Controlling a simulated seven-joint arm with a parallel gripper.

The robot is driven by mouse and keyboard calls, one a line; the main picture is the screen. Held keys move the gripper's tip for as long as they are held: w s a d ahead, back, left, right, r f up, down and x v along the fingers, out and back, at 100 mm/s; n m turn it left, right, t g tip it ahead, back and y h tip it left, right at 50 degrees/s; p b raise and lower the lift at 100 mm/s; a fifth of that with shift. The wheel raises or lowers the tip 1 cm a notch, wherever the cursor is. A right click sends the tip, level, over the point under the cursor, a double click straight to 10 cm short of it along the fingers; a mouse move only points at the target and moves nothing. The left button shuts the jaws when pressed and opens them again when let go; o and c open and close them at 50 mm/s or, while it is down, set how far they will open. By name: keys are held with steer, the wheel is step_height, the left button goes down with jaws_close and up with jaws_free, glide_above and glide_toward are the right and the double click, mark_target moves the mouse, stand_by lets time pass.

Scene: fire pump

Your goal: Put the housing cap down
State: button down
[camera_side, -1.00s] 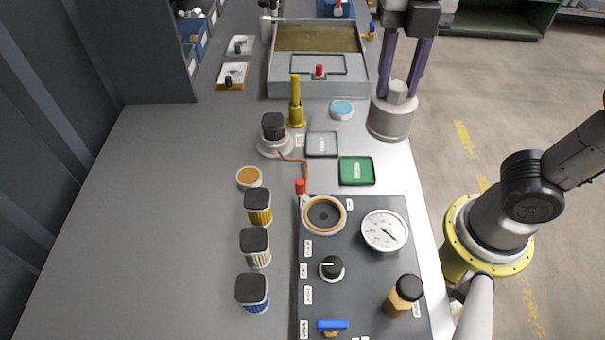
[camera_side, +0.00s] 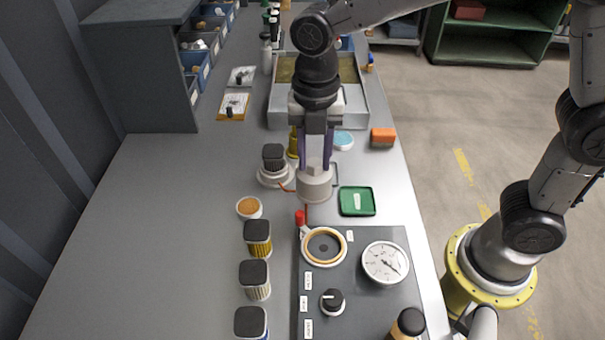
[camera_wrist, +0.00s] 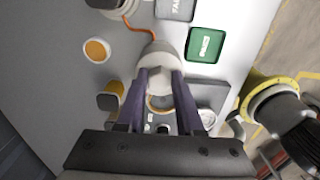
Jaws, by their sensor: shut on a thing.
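The housing cap (camera_side: 314,186) is a pale grey cylinder with a narrower top knob. My gripper (camera_side: 315,166) is shut on the knob, with its purple fingers pointing down. The wrist view also shows the cap (camera_wrist: 160,55) between the fingertips (camera_wrist: 164,77). The open round housing (camera_side: 324,247), with an orange-brown ring, is on the dark panel nearer the side camera. The fingers partly hide it in the wrist view. The cap seems raised above the bench.
A black-topped fitting (camera_side: 274,165) with an orange wire stands left of the cap. The red-tipped part (camera_side: 300,220) and gauge (camera_side: 386,263) flank the housing. An orange block (camera_side: 383,137) is near the right edge. The bench's left side (camera_side: 150,240) is clear.

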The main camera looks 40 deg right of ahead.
steer(key=shift+w+a+f, duration=0.2)
steer(key=shift+w+f, duration=0.2)
steer(key=shift+f, duration=0.1)
steer(key=shift+w+a+f, duration=0.15)
steer(key=shift+w+f, duration=0.2)
steer(key=shift+f, duration=0.15)
steer(key=shift+w+a+f, duration=0.1)
steer(key=shift+w+f, duration=0.05)
steer(key=shift+f, duration=0.75)
steer(key=shift+w+f, duration=0.1)
steer(key=shift+f, duration=0.8)
steer(key=shift+f, duration=0.1)
steer(key=c, duration=0.5)
jaws_free()
steer(key=shift+f, duration=0.1)
steer(key=shift+c, duration=0.2)
step_height(320, 180, up, 12)
steer(key=shift+w+f, duration=0.1)
steer(key=shift+f, duration=0.15)
steer(key=shift+r, duration=0.45)
